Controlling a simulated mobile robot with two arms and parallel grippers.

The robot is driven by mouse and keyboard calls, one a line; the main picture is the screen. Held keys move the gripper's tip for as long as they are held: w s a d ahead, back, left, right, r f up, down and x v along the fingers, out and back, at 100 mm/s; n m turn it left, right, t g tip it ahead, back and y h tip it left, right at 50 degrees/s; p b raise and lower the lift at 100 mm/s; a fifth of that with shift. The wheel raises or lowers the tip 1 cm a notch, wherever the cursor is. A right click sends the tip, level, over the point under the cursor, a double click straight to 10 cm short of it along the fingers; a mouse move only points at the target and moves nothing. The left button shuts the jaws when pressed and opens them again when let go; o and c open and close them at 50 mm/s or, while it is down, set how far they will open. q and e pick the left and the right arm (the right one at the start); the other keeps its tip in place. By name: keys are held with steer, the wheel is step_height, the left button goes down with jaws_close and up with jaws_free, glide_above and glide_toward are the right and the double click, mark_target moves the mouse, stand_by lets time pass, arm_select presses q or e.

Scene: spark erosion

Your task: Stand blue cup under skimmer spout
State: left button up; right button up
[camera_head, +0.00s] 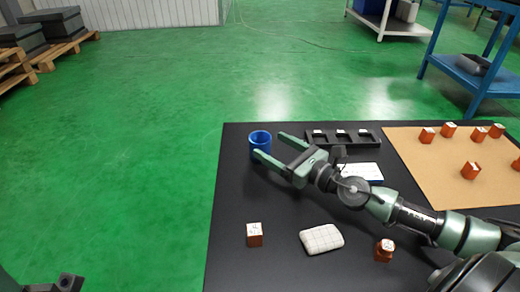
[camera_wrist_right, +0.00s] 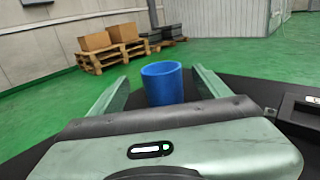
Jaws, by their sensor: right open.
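The blue cup (camera_head: 260,138) stands upright, open end up, near the far left corner of the black table. My right gripper (camera_head: 268,144) is open and level with the table, its fingers pointing at the cup. One fingertip overlaps the cup's lower front in the head view. In the right wrist view the cup (camera_wrist_right: 163,85) shows between the two spread fingers, with its base hidden behind the gripper body. Contact cannot be told. I cannot make out a skimmer spout in either view. A dark piece that looks like my left gripper (camera_head: 68,283) shows at the bottom left edge.
A black slotted tray (camera_head: 367,145) lies right of the cup. More orange blocks stand on a tan mat (camera_head: 425,170). The table between cup and near blocks is clear.

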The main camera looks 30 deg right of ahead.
mark_target(268, 143)
steer(key=shift+p+x, duration=0.3)
steer(key=shift+x, duration=1.85)
steer(key=shift+w+a, duration=0.1)
steer(key=shift+w, duration=0.5)
steer(key=c, duration=1.6)
steer(key=shift+r, duration=0.15)
